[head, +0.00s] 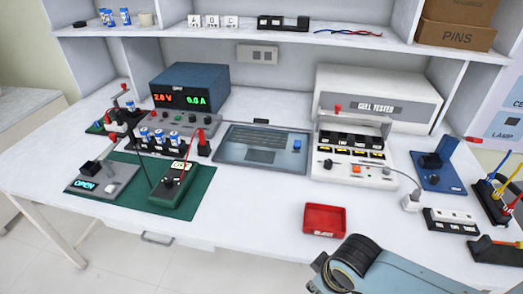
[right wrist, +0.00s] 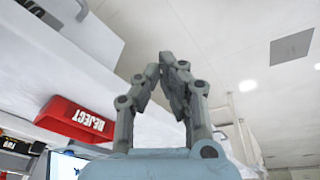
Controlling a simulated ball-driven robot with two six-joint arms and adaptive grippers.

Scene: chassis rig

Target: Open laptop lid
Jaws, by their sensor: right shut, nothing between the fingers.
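The laptop (head: 254,154) lies on the white bench in the middle of the head view. It looks like a flat blue-grey slab with a darker band at the back. I cannot tell clearly how its lid stands. A small blue piece (head: 297,145) shows at its right side. My right gripper (right wrist: 167,68) is shut and empty in the right wrist view, its fingertips together and away from the laptop. In the head view only my right arm shows at the bottom right; its fingers are out of frame. My left gripper is not in view.
A red REJECT tray (head: 325,220) lies in front of the laptop; it also shows in the right wrist view (right wrist: 75,121). The cell tester (head: 355,165) stands right of the laptop. A green mat (head: 135,205) with a meter lies left. A blue power supply (head: 190,87) stands behind left.

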